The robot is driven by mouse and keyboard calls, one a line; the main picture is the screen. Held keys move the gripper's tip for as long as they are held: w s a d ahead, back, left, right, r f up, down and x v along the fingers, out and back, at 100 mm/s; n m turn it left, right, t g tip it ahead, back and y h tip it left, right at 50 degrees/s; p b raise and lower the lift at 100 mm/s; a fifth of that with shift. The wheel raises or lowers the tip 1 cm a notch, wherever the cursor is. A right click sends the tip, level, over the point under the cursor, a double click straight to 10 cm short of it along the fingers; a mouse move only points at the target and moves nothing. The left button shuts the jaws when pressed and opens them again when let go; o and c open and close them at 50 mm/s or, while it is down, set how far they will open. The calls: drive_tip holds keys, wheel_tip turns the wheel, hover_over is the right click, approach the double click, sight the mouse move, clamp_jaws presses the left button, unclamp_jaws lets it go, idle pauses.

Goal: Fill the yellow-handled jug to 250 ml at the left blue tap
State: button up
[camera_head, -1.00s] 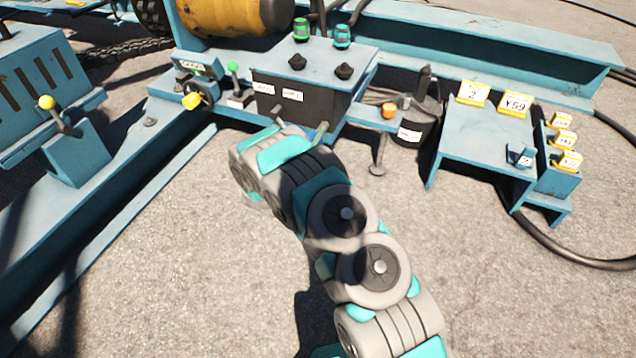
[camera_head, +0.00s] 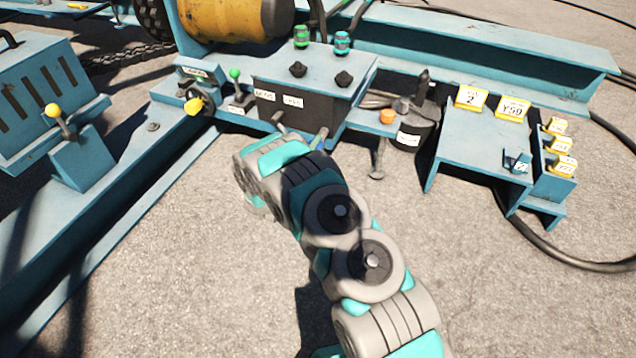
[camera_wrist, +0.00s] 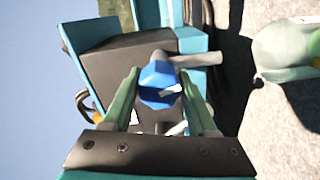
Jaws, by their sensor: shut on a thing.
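In the wrist view my gripper (camera_wrist: 159,78) has its two green fingers on either side of a blue tap handle (camera_wrist: 158,72), shut on it. A grey metal spout (camera_wrist: 200,60) sticks out beside the handle. In the head view my arm hides the gripper. I cannot make out the yellow-handled jug. A pale rounded shape (camera_wrist: 285,45) at the wrist view's right edge is unclear.
The labelled black box (camera_head: 300,108) carries the taps. A yellow-handled valve (camera_head: 195,105) is left of it. A dark pot (camera_head: 412,125) and a blue stand (camera_head: 480,140) with yellow tags are to the right. Open ground lies in front.

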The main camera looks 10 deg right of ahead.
drive_tip(key=n+p, duration=0.2)
drive_tip(key=n, duration=0.2)
drive_tip(key=shift+r, duration=0.2)
drive_tip(key=n, duration=0.2)
drive_tip(key=n+p, duration=0.1)
drive_tip(key=n, duration=0.1)
drive_tip(key=shift+f, duration=0.25)
drive_tip(key=m+b, duration=0.1)
drive_tip(key=m, duration=0.4)
drive_tip(key=shift+a+b, duration=0.1)
drive_tip(key=shift+b, duration=0.3)
drive_tip(key=m+b, duration=0.3)
drive_tip(key=m, duration=0.2)
drive_tip(key=shift+f, duration=0.15)
drive_tip(key=o, duration=0.9)
drive_tip(key=shift+r+m, duration=0.25)
drive_tip(key=shift+m, duration=0.15)
drive_tip(key=shift+c, duration=0.2)
drive_tip(key=o, duration=0.6)
drive_tip(key=shift+s, duration=0.1)
drive_tip(key=shift+v, duration=2.85)
